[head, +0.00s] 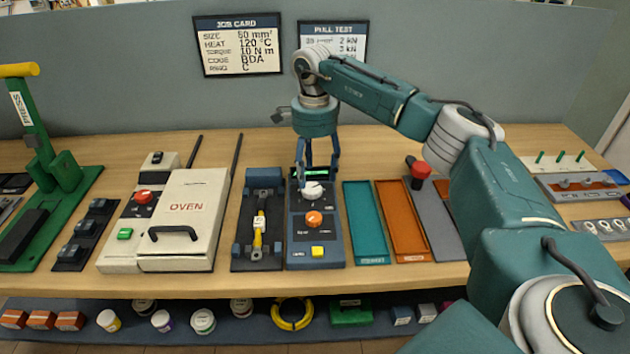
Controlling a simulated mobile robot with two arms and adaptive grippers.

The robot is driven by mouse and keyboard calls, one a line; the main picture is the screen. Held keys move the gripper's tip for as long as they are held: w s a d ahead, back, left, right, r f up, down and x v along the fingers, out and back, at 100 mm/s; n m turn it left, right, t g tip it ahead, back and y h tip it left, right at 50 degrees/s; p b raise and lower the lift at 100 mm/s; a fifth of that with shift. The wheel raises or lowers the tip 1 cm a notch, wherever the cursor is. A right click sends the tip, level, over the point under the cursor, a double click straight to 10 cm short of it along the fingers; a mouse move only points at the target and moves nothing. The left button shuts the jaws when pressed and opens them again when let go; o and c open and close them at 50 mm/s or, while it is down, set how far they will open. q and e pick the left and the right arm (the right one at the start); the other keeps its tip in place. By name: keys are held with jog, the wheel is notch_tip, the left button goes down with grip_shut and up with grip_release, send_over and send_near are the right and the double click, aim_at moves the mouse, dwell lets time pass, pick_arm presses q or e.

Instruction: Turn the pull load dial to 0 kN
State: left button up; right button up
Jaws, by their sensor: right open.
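The pull load dial appears to be the white knob (312,190) near the top of a dark blue pull test unit (300,252). An orange knob (314,219) and a yellow button (318,251) sit below it on the same unit. My right gripper (316,178) points down over the white knob, its blue fingers apart on either side of the knob's upper part. I cannot tell whether the fingers touch it. The dial's scale is too small to read. A small green display (310,172) shows partly behind the fingers. My left gripper is not in view.
A fixture with a yellow-handled tool (258,232) stands just left of the unit. The white oven (185,215) is further left. Teal (365,225) and orange (401,225) trays lie to the right. A job card (238,45) and a pull test card (345,40) hang behind.

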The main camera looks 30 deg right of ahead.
aim_at(316, 187)
notch_tip(316, 187, up, 8)
jog(key=shift+d+f, duration=0.2)
dwell(0.5)
